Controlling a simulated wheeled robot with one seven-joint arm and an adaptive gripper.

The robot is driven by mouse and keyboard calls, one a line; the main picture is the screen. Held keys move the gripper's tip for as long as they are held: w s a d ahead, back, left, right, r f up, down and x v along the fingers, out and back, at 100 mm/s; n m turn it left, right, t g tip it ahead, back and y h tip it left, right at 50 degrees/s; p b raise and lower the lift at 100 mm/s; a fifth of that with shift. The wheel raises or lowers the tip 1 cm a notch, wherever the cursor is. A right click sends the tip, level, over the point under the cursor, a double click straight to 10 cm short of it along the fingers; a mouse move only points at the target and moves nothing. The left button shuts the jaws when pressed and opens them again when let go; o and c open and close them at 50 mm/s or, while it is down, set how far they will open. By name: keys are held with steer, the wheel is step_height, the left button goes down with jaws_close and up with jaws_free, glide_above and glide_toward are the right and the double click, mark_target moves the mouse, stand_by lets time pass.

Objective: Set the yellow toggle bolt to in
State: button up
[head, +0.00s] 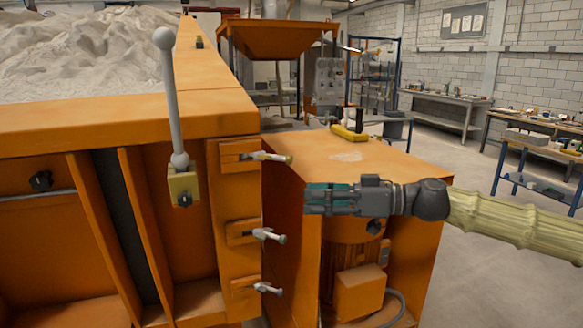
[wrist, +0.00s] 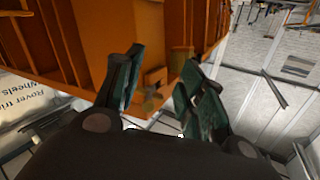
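Three toggle bolts stick out to the right from the corner post of the orange sandbed in the head view. The top bolt (head: 268,156) has a pale, slightly yellow handle and is probably the yellow one. The middle bolt (head: 268,235) and the lower bolt (head: 267,288) look grey-white. My gripper (head: 308,199) points left, to the right of the bolts and a little below the top one, apart from them all. Its teal-padded fingers stand apart with nothing between them in the wrist view (wrist: 160,82).
A grey ball-topped lever (head: 171,100) rises from a yellow block (head: 183,187) left of the bolts. An orange cabinet (head: 400,172) stands behind my gripper, with a yellow pendant (head: 349,132) on top. Open floor lies to the right.

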steer(key=d+r+n, duration=0.2)
steer(key=d+r, duration=0.4)
steer(key=r, duration=0.2)
steer(key=w+a+p, duration=0.2)
steer(key=a+p, duration=0.3)
steer(key=a, duration=0.5)
steer(key=shift+a+f, duration=0.15)
steer(key=shift+a, duration=0.2)
steer(key=shift+c, duration=0.2)
jaws_close()
